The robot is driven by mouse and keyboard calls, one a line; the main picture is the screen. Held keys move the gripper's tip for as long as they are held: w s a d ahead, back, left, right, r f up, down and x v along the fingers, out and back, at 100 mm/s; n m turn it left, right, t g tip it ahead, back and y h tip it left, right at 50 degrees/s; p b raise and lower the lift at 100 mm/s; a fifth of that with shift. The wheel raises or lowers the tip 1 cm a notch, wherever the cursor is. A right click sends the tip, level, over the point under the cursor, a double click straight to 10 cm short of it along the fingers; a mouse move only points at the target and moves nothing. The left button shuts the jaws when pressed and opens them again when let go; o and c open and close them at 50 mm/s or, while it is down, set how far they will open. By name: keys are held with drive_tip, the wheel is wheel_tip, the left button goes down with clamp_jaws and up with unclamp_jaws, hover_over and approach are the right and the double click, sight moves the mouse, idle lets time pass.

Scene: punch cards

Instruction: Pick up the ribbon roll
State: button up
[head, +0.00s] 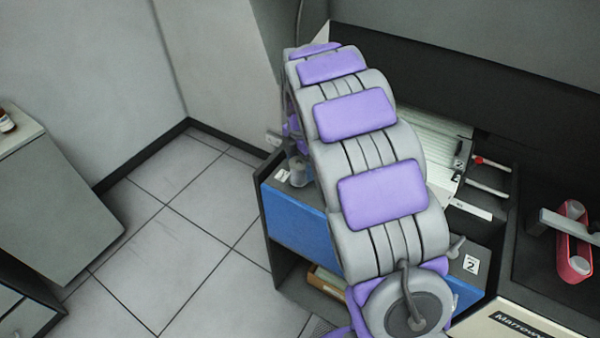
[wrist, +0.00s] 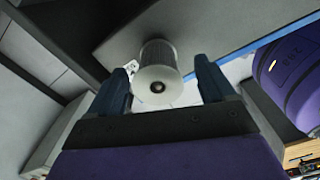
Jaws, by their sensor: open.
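The ribbon roll (wrist: 157,82) is a pale grey spool with a dark centre hole, seen nearly end-on in the wrist view. My gripper (wrist: 161,66) is open, with one dark blue finger on each side of the roll and visible gaps between. The fingers do not hold it. In the head view, a small grey spool (head: 298,172) sits on the left end of the blue-fronted unit, beside a white label; it appears to be the same roll. My arm hides most of the gripper there.
The blue-fronted unit (head: 296,222) has a second label marked 2 (head: 471,264) at its right end, beside a small grey fitting (head: 456,246). Pens lie in a dark tray (head: 486,180). A red device (head: 574,245) stands at right. The tiled floor at left is clear.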

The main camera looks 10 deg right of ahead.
sight(300, 162)
wheel_tip(300, 162, down, 3)
drive_tip(key=shift+w+r+b, duration=0.1)
drive_tip(key=shift+b, duration=0.2)
drive_tip(key=shift+a+f, duration=0.2)
drive_tip(key=shift+a+r, duration=0.1)
drive_tip(key=shift+a, duration=0.4)
drive_tip(key=shift+c, duration=0.7)
drive_tip(key=shift+d, duration=0.55)
drive_tip(key=c, duration=0.6)
drive_tip(key=shift+a, duration=0.1)
drive_tip(key=c, duration=0.3)
drive_tip(key=shift+a, duration=0.15)
drive_tip(key=shift+c, duration=0.4)
